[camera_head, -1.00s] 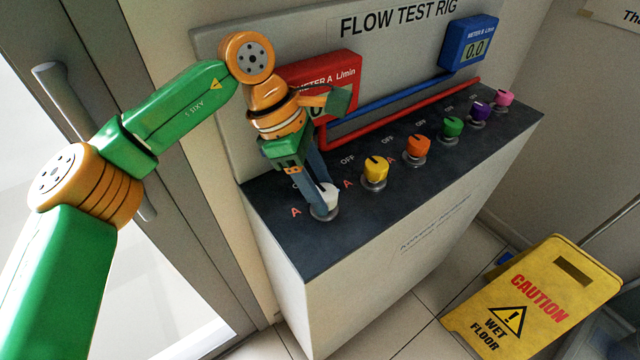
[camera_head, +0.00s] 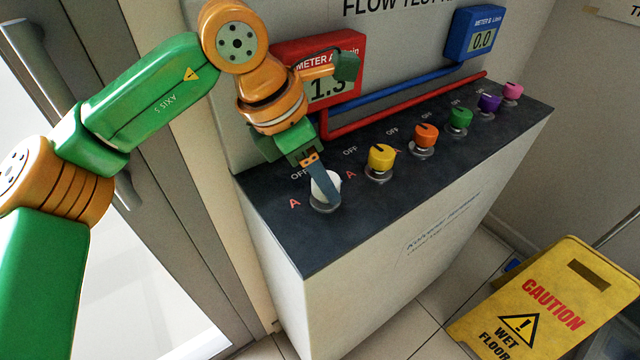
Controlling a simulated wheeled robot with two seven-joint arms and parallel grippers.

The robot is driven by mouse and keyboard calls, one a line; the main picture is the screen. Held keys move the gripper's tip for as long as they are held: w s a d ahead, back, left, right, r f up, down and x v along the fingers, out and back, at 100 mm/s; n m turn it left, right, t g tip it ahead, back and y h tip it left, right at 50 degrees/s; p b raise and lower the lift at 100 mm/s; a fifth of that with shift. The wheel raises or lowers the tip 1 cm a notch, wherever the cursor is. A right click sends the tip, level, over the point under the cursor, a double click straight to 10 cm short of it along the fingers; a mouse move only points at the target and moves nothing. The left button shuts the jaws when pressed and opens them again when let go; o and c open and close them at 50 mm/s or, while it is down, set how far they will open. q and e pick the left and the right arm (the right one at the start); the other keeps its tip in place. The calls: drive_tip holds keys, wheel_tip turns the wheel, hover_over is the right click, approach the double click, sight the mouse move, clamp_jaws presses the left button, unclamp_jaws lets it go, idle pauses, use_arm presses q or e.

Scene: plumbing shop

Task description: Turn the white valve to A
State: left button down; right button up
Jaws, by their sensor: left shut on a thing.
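The white valve (camera_head: 319,187) is the leftmost knob on the dark top of the test rig. Its OFF mark is behind it and a red letter A (camera_head: 295,204) is to its left. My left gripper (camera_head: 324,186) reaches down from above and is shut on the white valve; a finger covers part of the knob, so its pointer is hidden. The red meter A (camera_head: 350,88), partly covered by my left arm, reads about 1.3. The blue meter B (camera_head: 477,35) reads 0.0. My right gripper is not in view.
Yellow (camera_head: 381,157), orange (camera_head: 425,136), green (camera_head: 460,118), purple and pink knobs stand in a row to the right. Red and blue pipes (camera_head: 400,104) run along the back panel. A yellow wet-floor sign (camera_head: 540,305) stands on the floor at right.

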use_arm(q)
drive_tip(key=n+t+b, duration=0.1)
drive_tip(key=n, duration=0.2)
drive_tip(key=shift+s+f+y+b, duration=0.1)
drive_tip(key=shift+y+b, duration=0.2)
drive_tip(key=shift+b, duration=0.1)
drive_tip(key=shift+d+n+t+y+b, duration=0.1)
drive_tip(key=shift+n+t+y+b, duration=0.3)
drive_tip(key=shift+n, duration=0.7)
drive_tip(key=shift+c, duration=1.4)
unclamp_jaws()
drive_tip(key=v, duration=0.7)
drive_tip(key=shift+p, duration=0.35)
